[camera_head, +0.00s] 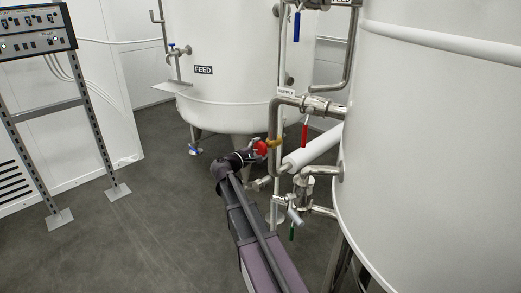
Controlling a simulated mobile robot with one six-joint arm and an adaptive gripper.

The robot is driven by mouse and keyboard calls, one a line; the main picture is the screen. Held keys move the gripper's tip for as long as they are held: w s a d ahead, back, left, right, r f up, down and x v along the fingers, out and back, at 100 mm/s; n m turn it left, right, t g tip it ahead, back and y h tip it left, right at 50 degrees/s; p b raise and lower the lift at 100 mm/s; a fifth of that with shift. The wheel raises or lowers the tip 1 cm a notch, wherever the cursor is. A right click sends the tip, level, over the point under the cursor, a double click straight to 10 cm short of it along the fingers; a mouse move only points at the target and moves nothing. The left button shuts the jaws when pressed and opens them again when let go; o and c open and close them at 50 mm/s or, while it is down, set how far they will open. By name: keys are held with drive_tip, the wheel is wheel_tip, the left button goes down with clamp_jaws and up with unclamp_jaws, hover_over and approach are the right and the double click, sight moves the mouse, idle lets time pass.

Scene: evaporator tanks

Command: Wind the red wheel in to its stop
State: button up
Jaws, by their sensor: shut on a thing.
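The red wheel (261,148) is small and round, and sits on a brass-coloured valve body (272,144) on the steel pipework between the two white tanks. My arm reaches up from the bottom of the picture, and my gripper (254,154) is at the wheel's left side, shut on it. The fingers are small and dark here, and the wheel's near-left edge is partly hidden by them. How far the wheel is turned cannot be read from this view.
A red lever (304,135) and a white pipe (314,148) are close right of the wheel. A control panel stand (95,130) is left. The grey floor between is clear.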

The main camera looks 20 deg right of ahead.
drive_tip(key=n, duration=1.4)
drive_tip(key=shift+n, duration=0.3)
drive_tip(key=n, duration=0.3)
drive_tip(key=shift+n, duration=0.3)
drive_tip(key=n, duration=0.3)
drive_tip(key=shift+n, duration=0.3)
drive_tip(key=n, duration=0.6)
drive_tip(key=shift+n, duration=0.3)
